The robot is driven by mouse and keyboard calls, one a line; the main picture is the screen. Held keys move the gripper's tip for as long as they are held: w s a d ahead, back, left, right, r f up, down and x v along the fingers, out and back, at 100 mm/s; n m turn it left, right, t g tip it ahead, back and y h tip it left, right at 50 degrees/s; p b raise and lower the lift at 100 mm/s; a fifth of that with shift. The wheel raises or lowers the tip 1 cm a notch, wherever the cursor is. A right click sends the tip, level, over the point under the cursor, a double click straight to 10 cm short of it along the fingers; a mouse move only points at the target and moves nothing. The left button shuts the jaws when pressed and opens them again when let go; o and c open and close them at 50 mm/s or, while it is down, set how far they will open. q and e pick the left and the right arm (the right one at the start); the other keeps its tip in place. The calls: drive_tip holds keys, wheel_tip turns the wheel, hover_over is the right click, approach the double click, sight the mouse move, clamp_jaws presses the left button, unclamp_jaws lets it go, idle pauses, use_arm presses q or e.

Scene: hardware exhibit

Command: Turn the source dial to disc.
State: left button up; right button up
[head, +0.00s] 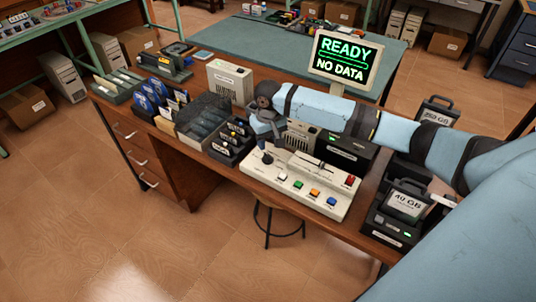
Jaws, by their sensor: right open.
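The cream control panel (262,178) lies near the front edge of the wooden desk. A dark round dial (267,158), which looks like the source dial, sits at its left end. Its pointer direction and labels are too small to read. My right gripper (270,142) reaches in from the right and hangs just above the dial, open. I cannot tell whether its fingers touch the dial. The screen (343,60) behind reads "READY" and "NO DATA". My left gripper is not in view.
The panel also carries a slider, several coloured buttons and a red switch (350,181). Disc and card holders (231,141) stand close on the left. A beige box (230,82) stands behind.

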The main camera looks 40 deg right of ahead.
sight(268, 156)
wheel_tip(268, 156, down, 7)
drive_tip(key=shift+r, duration=0.2)
clamp_jaws()
